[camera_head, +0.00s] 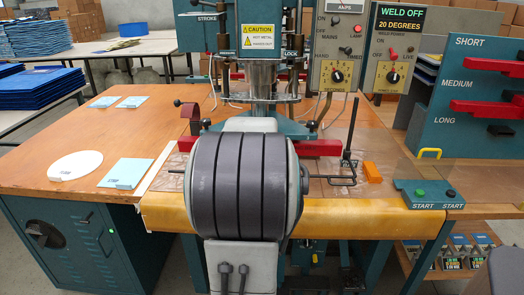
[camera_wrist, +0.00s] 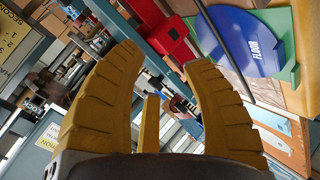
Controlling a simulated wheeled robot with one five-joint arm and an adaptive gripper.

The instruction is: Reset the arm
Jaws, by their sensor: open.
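My gripper (camera_wrist: 165,58) shows in the wrist view with its two yellow ridged fingers spread apart. Nothing is held between them. Behind them the wrist view is tilted and shows red parts (camera_wrist: 160,28), a blue round piece marked FLOOR (camera_wrist: 262,42) and a green piece (camera_wrist: 290,72). In the head view, my grey, banded arm part fills the middle, in front of the welding machine (camera_head: 263,75). It hides part of the machine's red bar (camera_head: 318,147) and the bench front. I cannot make out my gripper's fingers in the head view.
The wooden bench (camera_head: 60,150) holds a white disc (camera_head: 75,166) and light blue pads (camera_head: 126,173) at left. A start button box (camera_head: 428,194) and an orange block (camera_head: 372,172) are at right. A rack with red handles (camera_head: 487,107) stands far right. Blue stacks (camera_head: 38,88) lie behind left.

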